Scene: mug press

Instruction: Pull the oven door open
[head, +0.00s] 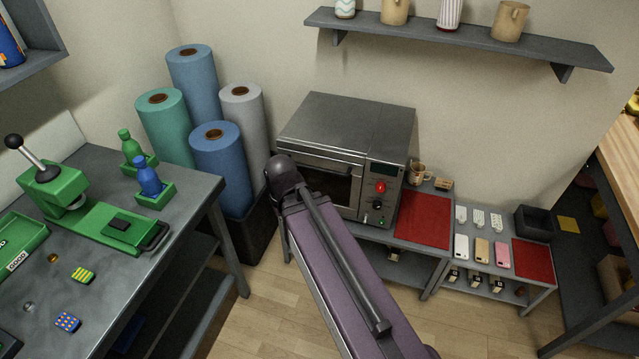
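The oven (348,121) is a grey metal box on a low grey table against the back wall. Its front has a dark-windowed door (330,186) on the left and a control panel (382,188) with a red knob on the right. The door appears shut. A bar runs across the upper part of the front. My purple-grey arm reaches up from the bottom and its dark joint covers the left part of the oven front. My gripper is not visible, so its place relative to the door cannot be told.
A red mat (424,219) and a mug (417,173) are right of the oven. Phones lie on the low table (484,275) further right. Rolls stand in a dark bin (250,232) to the left. A green press (60,195) is on the left workbench. A mug shelf (450,37) hangs above.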

